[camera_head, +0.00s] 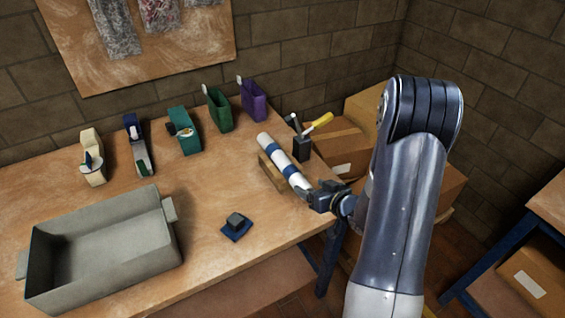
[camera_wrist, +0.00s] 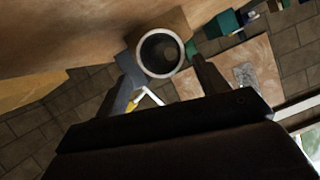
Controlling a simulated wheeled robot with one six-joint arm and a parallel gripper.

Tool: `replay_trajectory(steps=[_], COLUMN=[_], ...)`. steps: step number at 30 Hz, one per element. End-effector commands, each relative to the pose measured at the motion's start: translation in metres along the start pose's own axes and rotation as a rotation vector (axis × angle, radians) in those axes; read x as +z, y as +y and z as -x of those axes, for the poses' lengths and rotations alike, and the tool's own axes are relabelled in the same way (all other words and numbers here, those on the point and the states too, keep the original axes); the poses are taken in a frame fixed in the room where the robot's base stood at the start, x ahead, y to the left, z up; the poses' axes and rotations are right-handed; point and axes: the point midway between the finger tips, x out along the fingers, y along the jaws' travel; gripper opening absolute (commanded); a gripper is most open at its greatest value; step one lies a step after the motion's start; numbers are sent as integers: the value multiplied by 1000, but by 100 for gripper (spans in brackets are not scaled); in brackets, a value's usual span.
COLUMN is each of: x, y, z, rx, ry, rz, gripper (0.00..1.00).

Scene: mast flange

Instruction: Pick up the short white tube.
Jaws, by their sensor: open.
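The white tube (camera_head: 274,149) with blue bands lies tilted over a wooden block or cradle (camera_head: 272,172) near the table's right edge. My gripper (camera_head: 313,196) is at the tube's near, lower end. In the wrist view, the tube's round open end (camera_wrist: 160,52) faces the camera, with a white rim and a dark inside. It appears between the tips of my two open fingers (camera_wrist: 162,70), one to each side. I cannot tell whether either finger touches the tube.
A dark holder (camera_head: 302,149) with a yellow-handled tool stands close behind the tube. A grey bin (camera_head: 110,245), a blue pad with a dark block (camera_head: 236,227), tape dispensers and green and purple bins (camera_head: 253,102) occupy the table. Cardboard boxes (camera_head: 340,143) stand beyond the right edge.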

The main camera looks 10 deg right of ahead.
Motion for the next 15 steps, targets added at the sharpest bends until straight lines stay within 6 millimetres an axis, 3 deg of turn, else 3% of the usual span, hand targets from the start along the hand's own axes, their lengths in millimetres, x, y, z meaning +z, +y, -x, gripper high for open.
replay_trajectory(steps=[9, 15], x=[-7, -6], y=[-8, -7], z=[-40, -51], rx=[-2, 0], ry=[-1, 0], rz=[0, 0], gripper=[69, 69])
